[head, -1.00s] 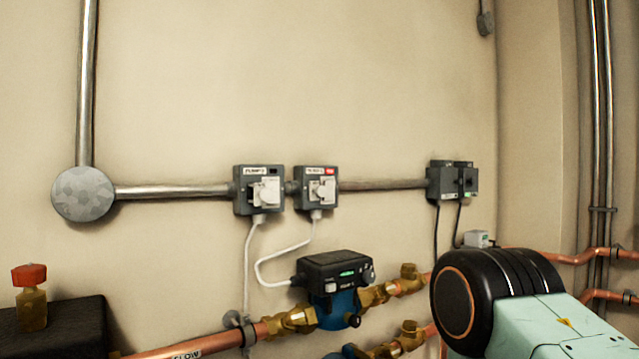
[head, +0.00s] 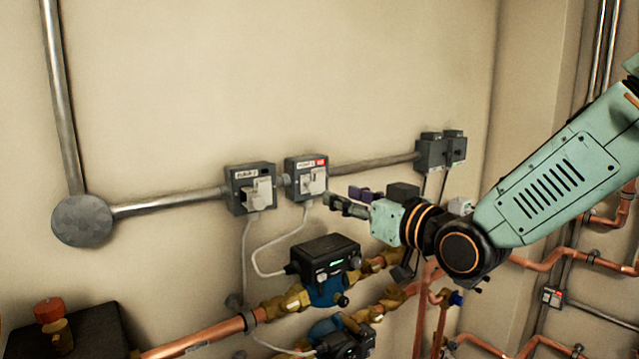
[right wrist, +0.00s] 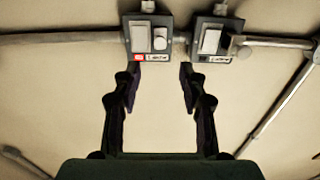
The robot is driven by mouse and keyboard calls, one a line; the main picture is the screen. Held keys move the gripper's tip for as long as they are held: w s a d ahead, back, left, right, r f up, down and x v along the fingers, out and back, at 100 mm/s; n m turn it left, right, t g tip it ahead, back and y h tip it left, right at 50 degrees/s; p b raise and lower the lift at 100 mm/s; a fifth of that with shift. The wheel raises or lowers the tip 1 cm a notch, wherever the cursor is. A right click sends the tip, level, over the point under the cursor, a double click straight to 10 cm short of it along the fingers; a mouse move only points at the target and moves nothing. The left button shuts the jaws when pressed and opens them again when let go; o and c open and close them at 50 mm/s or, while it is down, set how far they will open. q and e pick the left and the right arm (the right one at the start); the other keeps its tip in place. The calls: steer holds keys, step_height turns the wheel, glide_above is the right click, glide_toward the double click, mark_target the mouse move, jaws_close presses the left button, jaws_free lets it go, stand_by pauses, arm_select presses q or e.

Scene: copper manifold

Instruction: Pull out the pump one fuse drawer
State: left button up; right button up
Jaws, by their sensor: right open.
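Two grey fused switch boxes with white fronts sit side by side on the wall. The left box (head: 249,189) has a plain white label. The right box (head: 307,178) has a white label with a red patch. Their lettering is too small for me to tell surely which is pump one. In the right wrist view both show upside down, the red-marked box (right wrist: 147,40) left and the other box (right wrist: 211,40) right. My right gripper (head: 341,197) is open and empty, just right of and below the red-marked box, apart from it. My left gripper is out of view.
A white cable hangs from each box toward the pumps; the upper pump (head: 326,271) is below my right gripper. A metal conduit (head: 170,203) links the boxes along the wall. Dark switch boxes (head: 441,151) stand further right. The wall above is clear.

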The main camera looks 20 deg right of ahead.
mark_target(313, 187)
steer(key=p+x, duration=0.1)
steer(key=x, duration=0.5)
steer(key=shift+w+a+p, duration=0.15)
steer(key=shift+w+p, duration=0.15)
steer(key=shift+w, duration=0.05)
steer(key=shift+w+a+f, duration=0.1)
steer(key=shift+w+a, duration=0.05)
steer(key=shift+w, duration=0.45)
steer(key=shift+w+f, duration=0.1)
steer(key=shift+w, duration=0.1)
steer(key=shift+s, duration=0.3)
steer(key=c, duration=0.4)
jaws_close()
